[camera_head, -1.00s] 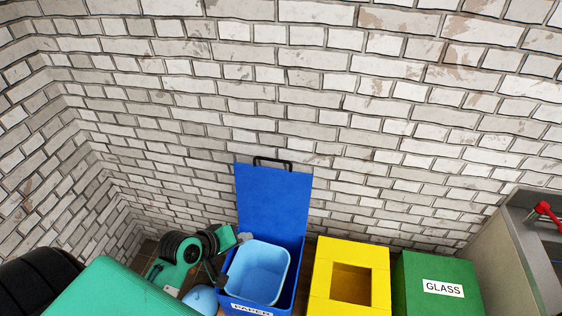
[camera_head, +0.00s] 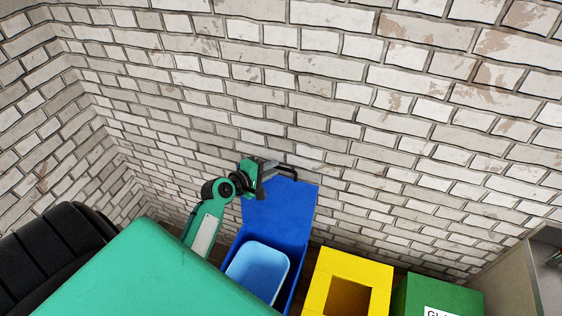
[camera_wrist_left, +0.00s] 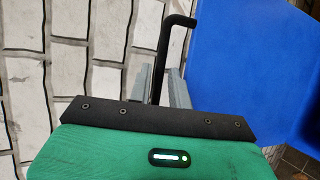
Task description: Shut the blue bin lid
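The blue bin (camera_head: 298,268) stands against the brick wall with its blue lid (camera_head: 280,208) raised upright, leaning near the wall. The lid also fills the right of the left wrist view (camera_wrist_left: 250,60). A black handle (camera_head: 288,170) sits on the lid's top edge. My left gripper (camera_head: 268,176) is at this handle. In the left wrist view the handle bar (camera_wrist_left: 164,55) runs between my two grey fingers (camera_wrist_left: 160,88), which look closed on it; the exact contact is partly hidden. My right gripper is not in view.
A light blue tub (camera_head: 258,268) sits inside the bin's opening. A yellow bin (camera_head: 324,278) and a green glass bin (camera_head: 425,295) stand to the right. A grey unit (camera_head: 515,270) is at far right. Black tyres (camera_head: 55,250) lie at the left.

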